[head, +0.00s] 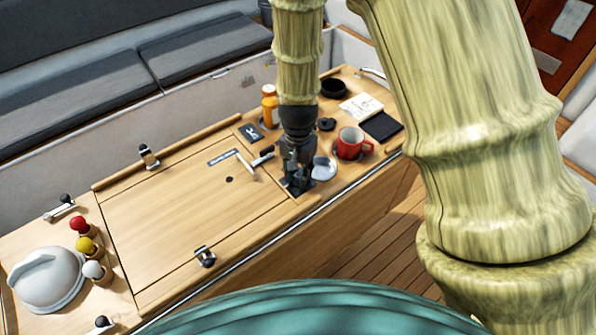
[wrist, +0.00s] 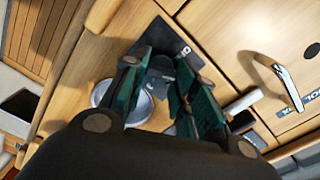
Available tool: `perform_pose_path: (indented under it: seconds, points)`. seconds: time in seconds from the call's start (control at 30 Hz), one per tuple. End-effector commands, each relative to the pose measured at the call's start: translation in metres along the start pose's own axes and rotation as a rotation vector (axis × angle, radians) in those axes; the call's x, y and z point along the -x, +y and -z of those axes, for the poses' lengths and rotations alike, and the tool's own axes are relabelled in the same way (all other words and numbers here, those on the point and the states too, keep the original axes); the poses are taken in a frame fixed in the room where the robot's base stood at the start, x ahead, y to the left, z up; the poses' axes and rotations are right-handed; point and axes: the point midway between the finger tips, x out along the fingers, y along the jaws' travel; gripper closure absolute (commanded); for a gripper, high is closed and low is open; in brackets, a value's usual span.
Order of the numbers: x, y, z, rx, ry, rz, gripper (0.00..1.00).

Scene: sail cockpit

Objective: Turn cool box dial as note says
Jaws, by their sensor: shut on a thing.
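My gripper (head: 297,180) points down onto a small dark plate (head: 288,188) at the near right edge of the wooden cool box lid. In the wrist view its green-padded fingers (wrist: 162,82) stand either side of a dark knob, which I take as the dial (wrist: 161,66), and close on it. The dial is mostly hidden by the fingers, and its pointer and setting cannot be read. White marks show on the plate (wrist: 184,49). An open notebook or note (head: 361,107) lies at the back right, its writing too small to read.
A silver dish (head: 323,168) and red mug (head: 351,143) stand close right of my gripper.

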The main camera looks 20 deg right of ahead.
Motion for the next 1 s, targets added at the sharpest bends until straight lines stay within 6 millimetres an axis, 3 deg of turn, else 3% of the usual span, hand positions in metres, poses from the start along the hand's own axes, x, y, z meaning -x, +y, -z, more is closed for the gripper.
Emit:
perform_pose_path:
  seconds: [0.47,0.5,0.6,1.0]
  points:
    - [0.0007,-0.0006,0.0011,-0.013,0.003,0.002,0.95]
    - [0.0007,-0.0006,0.0011,-0.012,0.003,0.002,0.64]
    - [0.0006,-0.0005,0.0009,-0.012,0.002,0.001,0.50]
    - [0.0038,-0.0003,0.0006,-0.012,0.002,0.001,0.50]
